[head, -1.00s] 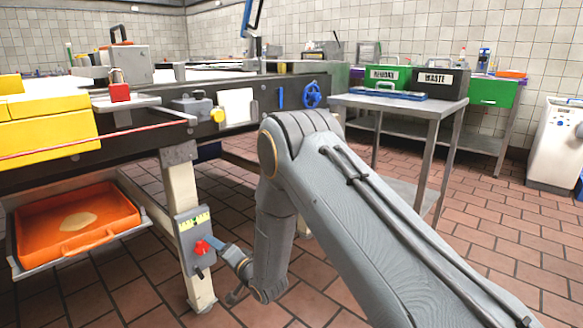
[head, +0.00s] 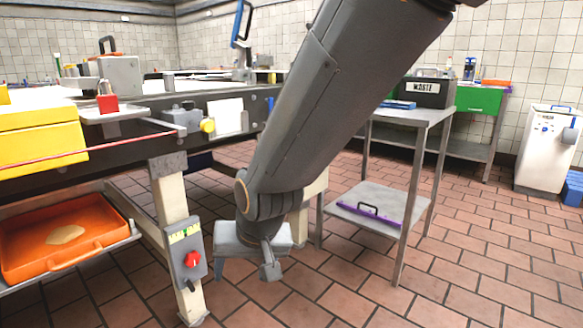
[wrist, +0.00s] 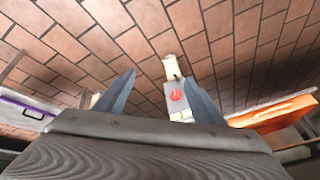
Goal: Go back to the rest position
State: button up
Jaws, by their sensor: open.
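My gripper (head: 243,270) hangs low over the tiled floor, to the right of the machine's front leg, at the lower end of my folded arm. In the wrist view its two blue-grey fingers (wrist: 158,97) stand wide apart with nothing between them. A control box with a red knob (head: 191,260) is fixed to the leg. The knob also shows in the wrist view (wrist: 176,95), seen between the fingers and apart from them.
An orange tray (head: 112,243) with a pale patch in it sits on a low shelf at the left. Open tiled floor (head: 470,255) lies at the right.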

jog(key=s+d+r+n+g, duration=0.1)
jog(key=s+d, duration=0.2)
jog(key=s, duration=0.4)
jog(key=s+d+r+n+g+h, duration=0.1)
jog(key=s+d+r+g, duration=0.15)
jog(key=s, duration=0.35)
jog(key=s+d+r+n+g, duration=0.1)
jog(key=s+d, duration=0.3)
jog(key=s, duration=0.3)
jog(key=d+r+m+h+p, duration=0.1)
jog(key=d+r+m+p, duration=0.1)
jog(key=d+r+p, duration=0.8)
jog(key=d+r+m+h+p, duration=0.1)
jog(key=d+r+m+p, duration=0.2)
jog(key=d+r+p, duration=0.6)
notch_tip(320, 180, up, 6)
jog(key=p, duration=1.5)
jog(key=shift+w+d+m, duration=0.2)
jog(key=shift+d+m, duration=0.1)
jog(key=shift+d, duration=0.1)
jog(key=shift+f, duration=0.1)
